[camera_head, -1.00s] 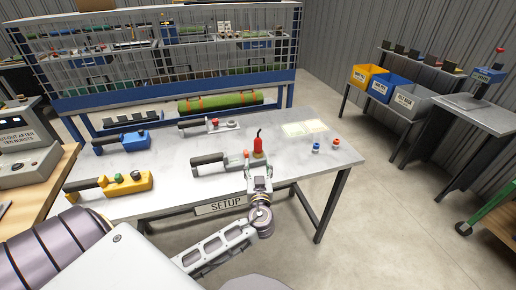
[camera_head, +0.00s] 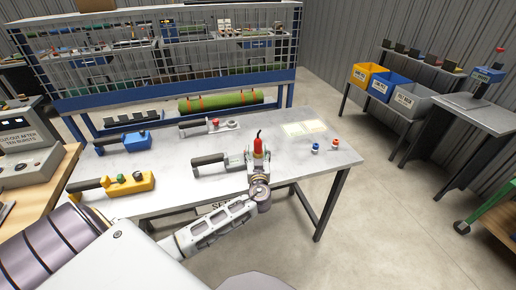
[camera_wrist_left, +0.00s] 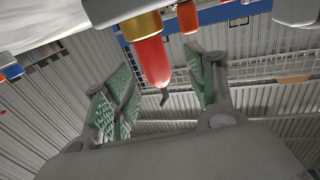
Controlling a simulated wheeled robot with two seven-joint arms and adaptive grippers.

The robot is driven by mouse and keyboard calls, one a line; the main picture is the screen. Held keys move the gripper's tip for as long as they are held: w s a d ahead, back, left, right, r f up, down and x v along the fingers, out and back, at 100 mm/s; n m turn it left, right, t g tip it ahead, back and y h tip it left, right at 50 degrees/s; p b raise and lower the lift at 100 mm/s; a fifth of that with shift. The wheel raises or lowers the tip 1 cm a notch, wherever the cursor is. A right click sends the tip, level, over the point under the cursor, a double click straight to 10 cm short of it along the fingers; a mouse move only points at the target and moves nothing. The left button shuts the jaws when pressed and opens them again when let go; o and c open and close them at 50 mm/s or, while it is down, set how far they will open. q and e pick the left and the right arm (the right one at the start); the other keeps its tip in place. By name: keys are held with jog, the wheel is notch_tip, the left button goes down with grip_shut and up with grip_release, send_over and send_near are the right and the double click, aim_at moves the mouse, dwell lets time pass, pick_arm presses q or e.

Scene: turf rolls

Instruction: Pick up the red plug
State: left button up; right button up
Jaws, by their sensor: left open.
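The red plug (camera_head: 258,147), with a thin dark tip and a brass-coloured collar, stands upright on the grey device on the setup table. My left gripper (camera_head: 257,166) is at the plug from the front, low beside it, and partly covers the device. In the left wrist view, which looks upside down, the red plug (camera_wrist_left: 152,60) lies between the green-padded fingers of my left gripper (camera_wrist_left: 160,88). The fingers are open, with a gap to the plug on both sides. My right gripper is not in view.
The setup table (camera_head: 315,178) also holds a blue device (camera_head: 135,140), a yellow device (camera_head: 133,182), another grey device (camera_head: 222,125), and small blue (camera_head: 315,148) and red (camera_head: 336,143) knobs at the right. A mesh rack (camera_head: 170,85) stands behind.

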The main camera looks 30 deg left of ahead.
aim_at(258, 147)
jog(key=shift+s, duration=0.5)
pick_arm(q)
jog(key=shift+w, duration=0.1)
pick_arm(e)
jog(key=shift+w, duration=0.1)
pick_arm(q)
jog(key=shift+w+a, duration=0.15)
jog(key=shift+w, duration=0.05)
jog(key=shift+w+a+p, duration=0.2)
jog(key=shift+w+p, duration=0.2)
jog(key=shift+w, duration=0.1)
jog(key=shift+w+a+p, duration=0.3)
jog(key=shift+w, duration=0.35)
jog(key=shift+w+a, duration=0.4)
jog(key=shift+w, duration=0.2)
jog(key=shift+w+a, duration=0.2)
jog(key=shift+w, duration=0.05)
jog(key=shift+f, duration=0.1)
jog(key=shift+c, duration=0.5)
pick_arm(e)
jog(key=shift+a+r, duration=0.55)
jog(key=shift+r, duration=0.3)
